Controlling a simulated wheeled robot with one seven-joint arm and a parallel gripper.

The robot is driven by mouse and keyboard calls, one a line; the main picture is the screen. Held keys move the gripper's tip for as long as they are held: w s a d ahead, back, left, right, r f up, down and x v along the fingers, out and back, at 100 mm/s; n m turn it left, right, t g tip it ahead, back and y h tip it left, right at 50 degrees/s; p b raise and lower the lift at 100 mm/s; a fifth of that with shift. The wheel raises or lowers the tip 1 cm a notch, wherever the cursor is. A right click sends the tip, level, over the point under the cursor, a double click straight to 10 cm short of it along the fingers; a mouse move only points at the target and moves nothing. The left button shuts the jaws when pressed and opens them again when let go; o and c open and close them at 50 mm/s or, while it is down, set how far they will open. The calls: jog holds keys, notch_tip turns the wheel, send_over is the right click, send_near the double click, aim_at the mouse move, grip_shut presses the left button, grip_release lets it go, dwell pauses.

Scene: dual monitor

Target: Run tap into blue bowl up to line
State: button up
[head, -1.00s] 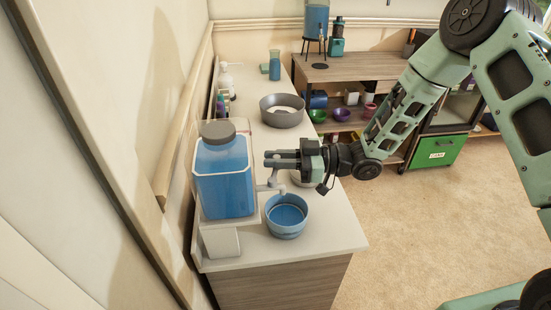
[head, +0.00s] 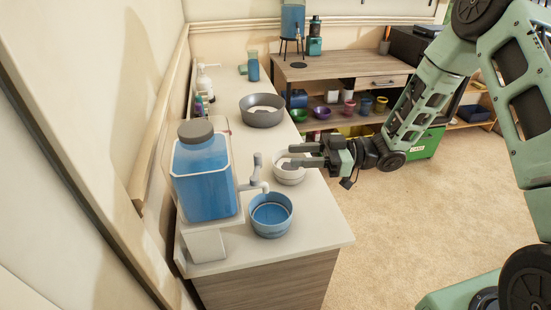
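The blue bowl (head: 271,229) stands upright on the white counter, below the spout of the grey tap (head: 257,176). A pale ring shows on its inner wall around a darker blue middle; I cannot tell the exact water level. The tap's lever stands upright and no stream shows at the spout. The tap comes from a clear tank (head: 203,178) of blue liquid with a grey lid, on a white stand. My gripper (head: 290,156) is open and empty, right of the tap and apart from it, its fingers pointing left over a white bowl.
The white bowl (head: 289,175) stands behind the blue bowl, partly hidden by my gripper. A grey round pan (head: 262,112) is farther back. Small bottles (head: 203,98) line the wall side. A wooden desk (head: 345,66) with shelved pots stands behind; carpet (head: 420,220) is open at right.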

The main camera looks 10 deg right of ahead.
jog(key=s+d, duration=0.1)
jog(key=d, duration=0.6)
jog(key=shift+b, duration=0.35)
jog(key=shift+s, duration=0.1)
